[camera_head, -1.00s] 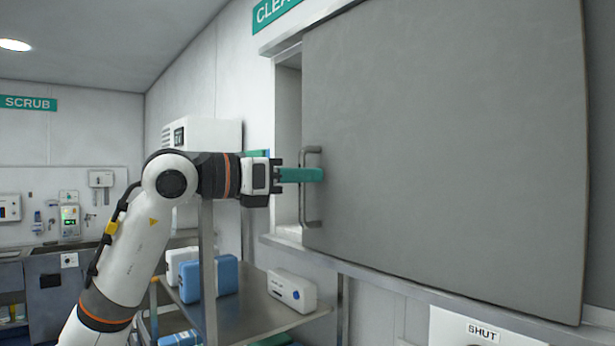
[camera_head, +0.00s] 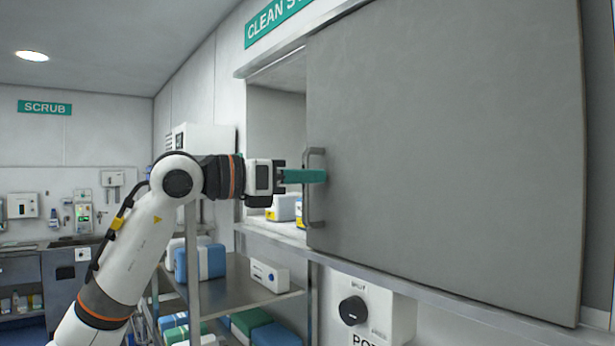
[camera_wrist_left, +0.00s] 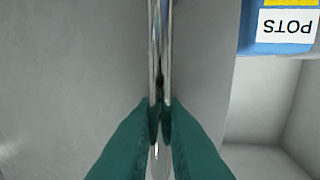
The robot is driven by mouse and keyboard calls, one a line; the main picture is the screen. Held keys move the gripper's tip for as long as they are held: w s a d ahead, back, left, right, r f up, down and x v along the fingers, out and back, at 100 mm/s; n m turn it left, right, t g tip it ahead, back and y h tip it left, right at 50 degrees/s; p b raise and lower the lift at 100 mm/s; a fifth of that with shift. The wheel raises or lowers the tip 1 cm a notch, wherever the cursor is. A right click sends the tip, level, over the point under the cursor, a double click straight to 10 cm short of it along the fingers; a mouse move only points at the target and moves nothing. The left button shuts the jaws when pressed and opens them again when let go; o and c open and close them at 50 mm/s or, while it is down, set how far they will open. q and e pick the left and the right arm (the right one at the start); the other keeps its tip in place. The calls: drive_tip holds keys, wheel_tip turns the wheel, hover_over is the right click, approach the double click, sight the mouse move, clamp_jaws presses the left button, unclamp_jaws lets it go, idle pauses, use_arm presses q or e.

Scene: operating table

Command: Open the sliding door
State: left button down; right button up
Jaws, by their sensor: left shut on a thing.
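The grey sliding door (camera_head: 450,160) fills the right of the head view. It stands partly open, with a gap at its left showing a shelf inside. A metal bar handle (camera_head: 316,205) is upright near the door's left edge. My left gripper (camera_head: 318,176) has teal fingers and is shut on the handle's upper part. In the left wrist view the fingers (camera_wrist_left: 160,120) close around the handle bar (camera_wrist_left: 160,50). My right gripper is in neither view.
Inside the opening are boxes with yellow labels (camera_head: 283,208). A blue POTS box (camera_wrist_left: 283,28) shows in the wrist view. A metal rack (camera_head: 235,287) with cases stands below left. A white box with a black knob (camera_head: 353,310) is below the door.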

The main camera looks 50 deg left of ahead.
use_arm(q)
drive_tip(key=shift+r, duration=0.15)
drive_tip(key=c, duration=1.8)
unclamp_jaws()
drive_tip(key=shift+s+a, duration=0.1)
drive_tip(key=shift+s, duration=0.1)
drive_tip(key=b+v, duration=0.5)
drive_tip(key=v, duration=0.6)
drive_tip(key=shift+s+a+b, duration=0.1)
drive_tip(key=shift+s+b, duration=0.2)
drive_tip(key=shift+s, duration=0.05)
